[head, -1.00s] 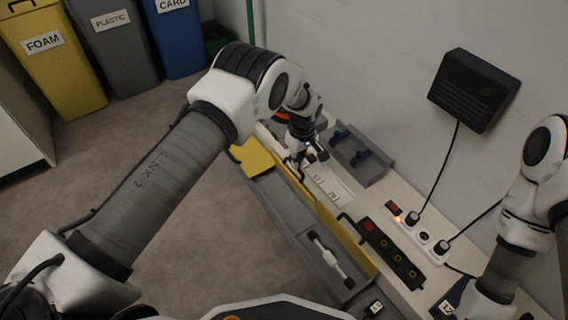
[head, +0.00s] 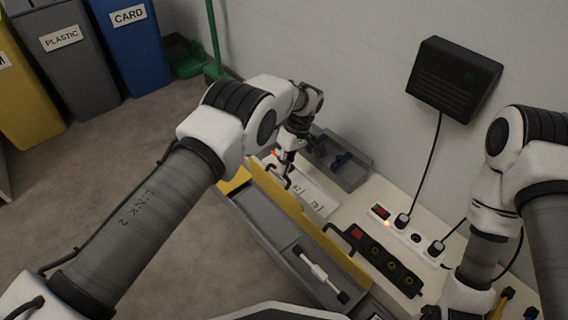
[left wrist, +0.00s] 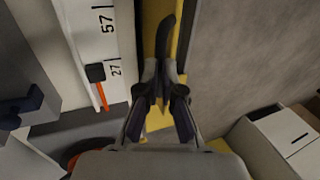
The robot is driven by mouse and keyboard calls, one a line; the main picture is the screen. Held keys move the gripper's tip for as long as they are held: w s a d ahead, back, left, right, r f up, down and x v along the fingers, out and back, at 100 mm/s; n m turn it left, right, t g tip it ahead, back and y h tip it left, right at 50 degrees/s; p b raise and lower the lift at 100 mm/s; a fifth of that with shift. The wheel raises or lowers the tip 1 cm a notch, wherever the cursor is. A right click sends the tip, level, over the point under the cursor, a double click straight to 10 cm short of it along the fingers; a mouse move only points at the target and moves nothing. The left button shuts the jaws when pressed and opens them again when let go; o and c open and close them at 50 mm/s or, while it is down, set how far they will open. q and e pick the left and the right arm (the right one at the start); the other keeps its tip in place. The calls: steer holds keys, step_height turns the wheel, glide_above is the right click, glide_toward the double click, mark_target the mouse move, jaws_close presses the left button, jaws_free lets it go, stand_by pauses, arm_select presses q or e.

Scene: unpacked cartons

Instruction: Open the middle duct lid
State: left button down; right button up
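The grey duct (head: 262,226) runs diagonally along the front of the bench in the head view. A long yellow lid (head: 322,240) stands on edge along its wall side. It shows as a narrow yellow strip in the left wrist view (left wrist: 183,45). My left gripper (head: 286,179) is at the far part of this strip. In the left wrist view its fingers (left wrist: 161,84) are close together around the lower part of a dark curved handle (left wrist: 165,38) on the lid. The exact contact is partly hidden. My right gripper is outside the frame; only its arm shows.
A white tool with dark ends (head: 320,272) lies in the duct. A black socket box (head: 385,262), a white power strip (head: 408,234) and a grey tray (head: 341,163) stand on the bench. A black box (head: 453,75) hangs on the wall. Bins stand back left.

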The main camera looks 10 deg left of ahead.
arm_select(q)
steer(key=c, duration=1.3)
jaws_free()
steer(key=shift+x, duration=1.05)
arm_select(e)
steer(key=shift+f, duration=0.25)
arm_select(q)
steer(key=shift+o, duration=0.5)
steer(key=shift+s+a+f, duration=0.1)
steer(key=shift+a+f, duration=0.05)
steer(key=shift+f, duration=0.25)
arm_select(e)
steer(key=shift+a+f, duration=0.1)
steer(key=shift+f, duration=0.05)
arm_select(q)
steer(key=shift+v, duration=0.75)
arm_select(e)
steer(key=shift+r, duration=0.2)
arm_select(q)
steer(key=v, duration=1.1)
